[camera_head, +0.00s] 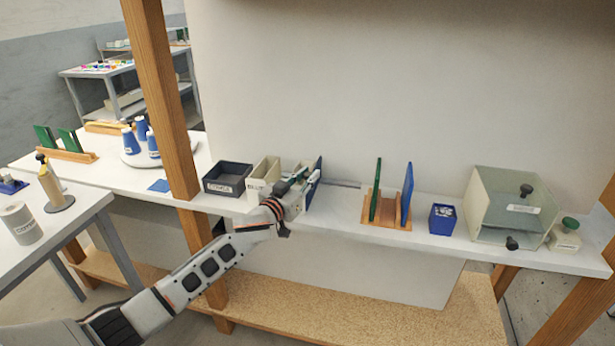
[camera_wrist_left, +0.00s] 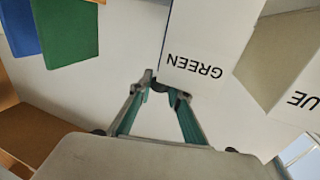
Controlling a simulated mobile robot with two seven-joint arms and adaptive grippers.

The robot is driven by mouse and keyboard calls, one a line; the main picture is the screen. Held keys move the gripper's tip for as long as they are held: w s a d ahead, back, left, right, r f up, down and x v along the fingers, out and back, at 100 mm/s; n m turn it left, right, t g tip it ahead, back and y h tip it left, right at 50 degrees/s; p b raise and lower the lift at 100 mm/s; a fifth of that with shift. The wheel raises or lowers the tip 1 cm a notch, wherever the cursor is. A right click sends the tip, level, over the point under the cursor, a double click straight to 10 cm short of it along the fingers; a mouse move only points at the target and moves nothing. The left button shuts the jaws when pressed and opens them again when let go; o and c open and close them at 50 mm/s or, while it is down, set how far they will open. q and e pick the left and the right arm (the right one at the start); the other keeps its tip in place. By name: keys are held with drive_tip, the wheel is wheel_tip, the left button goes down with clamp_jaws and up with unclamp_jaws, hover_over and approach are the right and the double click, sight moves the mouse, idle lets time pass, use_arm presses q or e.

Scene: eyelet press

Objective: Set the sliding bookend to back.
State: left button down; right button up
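A wooden base (camera_head: 384,222) on the shelf carries a green upright plate (camera_head: 375,192) and a blue upright plate (camera_head: 407,194); this looks like the bookend, though no marking names the sliding part. Green (camera_wrist_left: 66,30) and blue (camera_wrist_left: 18,26) panels also show at the upper left of the left wrist view. My left gripper (camera_head: 284,203) is left of the base, in front of the bins. In the left wrist view its fingertips (camera_wrist_left: 163,86) come close together beside a white box labelled GREEN (camera_wrist_left: 208,38); contact is unclear. My right gripper is out of view.
A small blue box (camera_head: 442,219) and a clear case (camera_head: 508,210) stand right. A wooden post (camera_head: 160,90) rises at left.

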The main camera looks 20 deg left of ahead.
use_arm(q)
drive_tip(key=d, duration=1)
drive_tip(key=shift+d, duration=0.2)
drive_tip(key=c, duration=1.9)
unclamp_jaws()
drive_tip(key=shift+d, duration=0.2)
drive_tip(key=shift+a, duration=0.2)
drive_tip(key=v, duration=1.2)
drive_tip(key=shift+d, duration=0.1)
